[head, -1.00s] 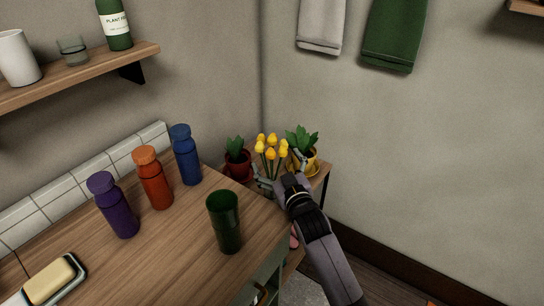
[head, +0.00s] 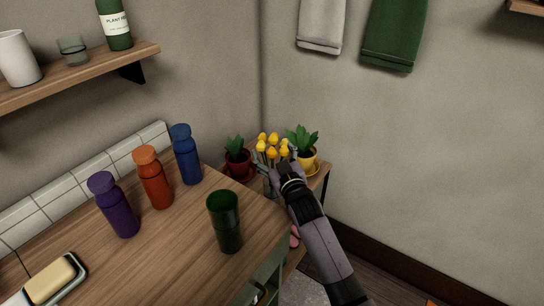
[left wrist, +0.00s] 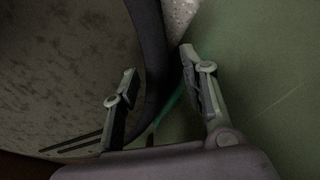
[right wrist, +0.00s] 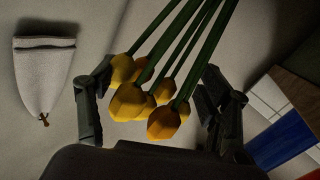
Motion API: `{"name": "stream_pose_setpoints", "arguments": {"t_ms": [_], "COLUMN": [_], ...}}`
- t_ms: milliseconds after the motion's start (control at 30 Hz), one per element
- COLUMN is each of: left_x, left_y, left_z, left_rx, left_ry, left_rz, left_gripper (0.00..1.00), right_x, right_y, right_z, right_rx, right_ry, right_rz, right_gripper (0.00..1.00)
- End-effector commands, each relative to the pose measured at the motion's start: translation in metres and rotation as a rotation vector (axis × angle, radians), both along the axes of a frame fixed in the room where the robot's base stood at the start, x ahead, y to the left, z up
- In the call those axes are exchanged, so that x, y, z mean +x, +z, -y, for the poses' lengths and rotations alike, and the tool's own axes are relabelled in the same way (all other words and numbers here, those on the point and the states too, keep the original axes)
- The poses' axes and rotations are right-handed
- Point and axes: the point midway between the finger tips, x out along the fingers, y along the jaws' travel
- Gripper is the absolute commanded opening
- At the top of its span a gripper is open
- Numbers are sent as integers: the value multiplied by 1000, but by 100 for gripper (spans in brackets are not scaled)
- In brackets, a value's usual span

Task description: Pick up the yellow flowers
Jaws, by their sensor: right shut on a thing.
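The yellow flowers (head: 272,147) are a bunch of tulip-like heads on green stems, at the small corner stand in the head view. My right gripper (head: 277,164) is at the bunch, just below the heads. In the right wrist view the yellow flowers (right wrist: 150,104) and their stems lie between the two fingers of my right gripper (right wrist: 160,90), which is shut on them. The lower stems are mostly hidden by the gripper in the head view. My left gripper (left wrist: 158,75) shows only in its wrist view, with fingers apart and nothing between them.
A red potted plant (head: 238,161) and a yellow potted plant (head: 305,152) stand close on either side of the flowers. A dark green cup (head: 225,222) and blue (head: 186,156), orange (head: 153,178) and purple (head: 113,206) bottles stand on the wooden counter (head: 180,255).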

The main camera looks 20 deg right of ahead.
Motion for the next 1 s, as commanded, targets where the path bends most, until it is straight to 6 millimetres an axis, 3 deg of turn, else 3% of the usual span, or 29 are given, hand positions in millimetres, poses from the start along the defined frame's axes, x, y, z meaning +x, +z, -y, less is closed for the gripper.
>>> {"name": "stream_pose_setpoints", "arguments": {"t_ms": [300,667,867,1000], "left_x": [0,0,0,0], "left_y": [0,1,3,6], "left_z": [0,0,0,0], "left_rx": [0,0,0,0], "left_ry": [0,0,0,0], "left_rz": [0,0,0,0], "left_gripper": [40,40,40,40], "right_x": [0,0,0,0], "right_y": [0,7,32,63], "right_z": [0,0,0,0], "right_rx": [0,0,0,-1], "right_ry": [0,0,1,0], "right_rz": [0,3,6,8], "right_gripper": [41,41,41,41]}}
